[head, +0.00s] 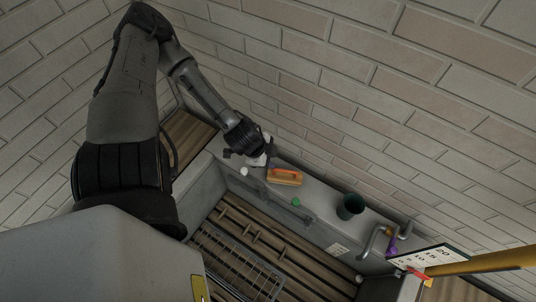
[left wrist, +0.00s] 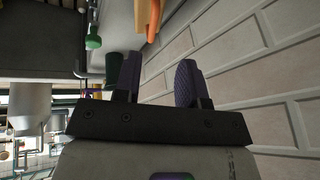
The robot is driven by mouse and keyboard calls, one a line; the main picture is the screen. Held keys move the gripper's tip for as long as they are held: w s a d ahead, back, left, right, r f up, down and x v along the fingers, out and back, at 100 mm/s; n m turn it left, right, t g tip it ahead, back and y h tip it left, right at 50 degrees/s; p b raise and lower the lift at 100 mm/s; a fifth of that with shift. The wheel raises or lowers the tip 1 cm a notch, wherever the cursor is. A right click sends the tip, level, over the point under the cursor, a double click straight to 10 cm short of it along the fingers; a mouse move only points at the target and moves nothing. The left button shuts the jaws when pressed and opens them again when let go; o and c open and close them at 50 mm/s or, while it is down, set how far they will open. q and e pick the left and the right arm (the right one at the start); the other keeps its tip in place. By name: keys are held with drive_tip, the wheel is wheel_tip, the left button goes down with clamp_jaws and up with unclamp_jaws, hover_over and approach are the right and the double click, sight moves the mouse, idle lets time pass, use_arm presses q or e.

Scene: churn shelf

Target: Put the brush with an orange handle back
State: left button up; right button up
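The brush with an orange handle (head: 284,178) lies on the grey ledge (head: 322,203) by the brick wall, its tan block under a red-orange handle. In the left wrist view part of the brush (left wrist: 153,20) shows at the top edge, beyond the fingertips. My left gripper (head: 247,156) hangs over the ledge just left of the brush, apart from it. In the left wrist view the two fingers of the left gripper (left wrist: 158,78) stand apart with only wall between them. A pale shape beside the gripper is unclear. My right gripper is not visible.
On the ledge are a white knob-like item (head: 243,171), a small green item (head: 295,202), a dark green cup (head: 350,207) and a purple item (head: 392,246) by a grey pipe. A wire rack (head: 238,262) lies below. A yellow pole (head: 485,262) crosses at lower right.

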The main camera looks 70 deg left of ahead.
use_arm(q)
drive_tip(key=s+d+f+n, duration=0.2)
drive_tip(key=s+d, duration=0.1)
drive_tip(key=d, duration=0.6)
drive_tip(key=s+d+f+n+g, duration=0.1)
drive_tip(key=s+d+f+n, duration=0.1)
drive_tip(key=d, duration=0.7)
drive_tip(key=shift+s+d, duration=0.15)
drive_tip(key=shift+s, duration=0.55)
